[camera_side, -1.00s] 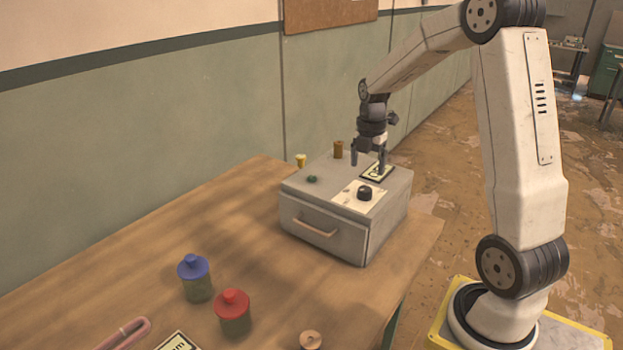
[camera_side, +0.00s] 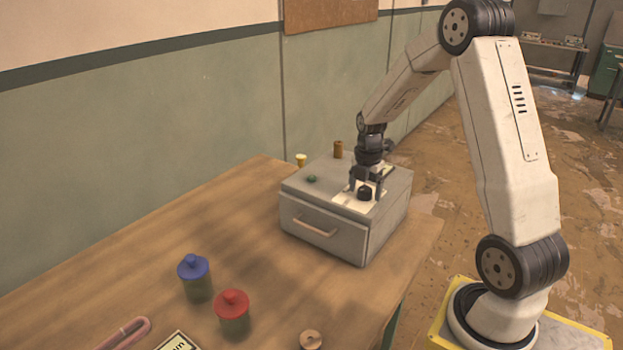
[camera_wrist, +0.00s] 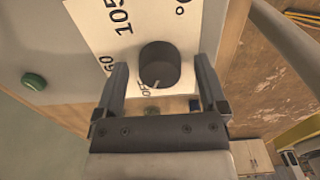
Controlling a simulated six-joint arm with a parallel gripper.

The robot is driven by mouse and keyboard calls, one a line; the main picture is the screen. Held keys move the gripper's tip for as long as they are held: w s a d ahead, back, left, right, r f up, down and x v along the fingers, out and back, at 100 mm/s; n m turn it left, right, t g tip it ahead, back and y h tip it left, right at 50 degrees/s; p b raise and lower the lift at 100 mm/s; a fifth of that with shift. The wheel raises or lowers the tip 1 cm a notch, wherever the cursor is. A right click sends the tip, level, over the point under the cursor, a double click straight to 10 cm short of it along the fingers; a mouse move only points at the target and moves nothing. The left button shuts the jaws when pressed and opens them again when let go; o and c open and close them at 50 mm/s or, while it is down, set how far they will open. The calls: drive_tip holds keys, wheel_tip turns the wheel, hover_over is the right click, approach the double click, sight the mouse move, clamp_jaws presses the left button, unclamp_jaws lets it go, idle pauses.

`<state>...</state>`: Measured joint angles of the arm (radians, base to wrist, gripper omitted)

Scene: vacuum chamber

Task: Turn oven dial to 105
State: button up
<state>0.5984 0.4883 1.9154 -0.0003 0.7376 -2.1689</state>
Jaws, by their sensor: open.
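The oven (camera_side: 323,225) is a grey box with a drawer-like front and handle, standing on the wooden table. Its black round dial (camera_side: 365,193) sits on a white label plate on top. In the wrist view the dial (camera_wrist: 160,64) is surrounded by the markings 60, 105 and OFF. A light pointer mark on the dial's lower edge is by OFF. My gripper (camera_side: 366,187) is open and points down over the dial. In the wrist view its two fingers (camera_wrist: 161,85) stand either side of the dial's near part, with visible gaps; contact is not evident.
A green button (camera_side: 312,179) is on the oven's top, with a yellow item (camera_side: 301,160) and a brown cylinder (camera_side: 338,149) at the back. Blue-lidded (camera_side: 195,278) and red-lidded (camera_side: 232,312) jars stand at the front left. The table between them and the oven is clear.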

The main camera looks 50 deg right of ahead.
drive_tip(key=shift+c, duration=0.3)
clamp_jaws()
drive_tip(key=shift+m, duration=0.4)
drive_tip(key=m, duration=1.1)
drive_tip(key=shift+m, duration=0.4)
drive_tip(key=m, duration=1.1)
drive_tip(key=shift+m, duration=0.3)
